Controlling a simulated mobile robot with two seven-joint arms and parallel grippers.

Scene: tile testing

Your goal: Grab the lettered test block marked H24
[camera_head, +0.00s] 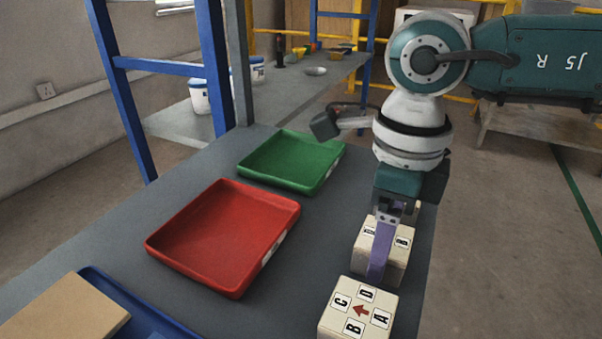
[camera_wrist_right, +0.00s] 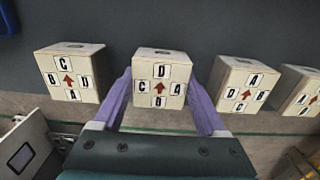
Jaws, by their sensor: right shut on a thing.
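My right gripper (camera_head: 384,252) points down over the table, its purple fingers either side of a cream lettered block (camera_head: 398,262). It is shut on this block, whose top is partly hidden by the fingers. In the right wrist view, the fingers (camera_wrist_right: 160,84) flank the block (camera_wrist_right: 160,63), which shows a red arrow and letters such as D, C and A. A second cream block (camera_head: 345,322) with letters A, B, C, D and a red arrow stands nearer. I cannot read an H24 mark on any block. My left gripper is out of view.
More lettered blocks stand left (camera_wrist_right: 72,72) and right (camera_wrist_right: 242,84) of the held one in the wrist view. A red tray (camera_head: 215,245), a green tray (camera_head: 285,165) and a blue tray (camera_head: 185,330) with a tan board (camera_head: 65,310) lie to the left.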

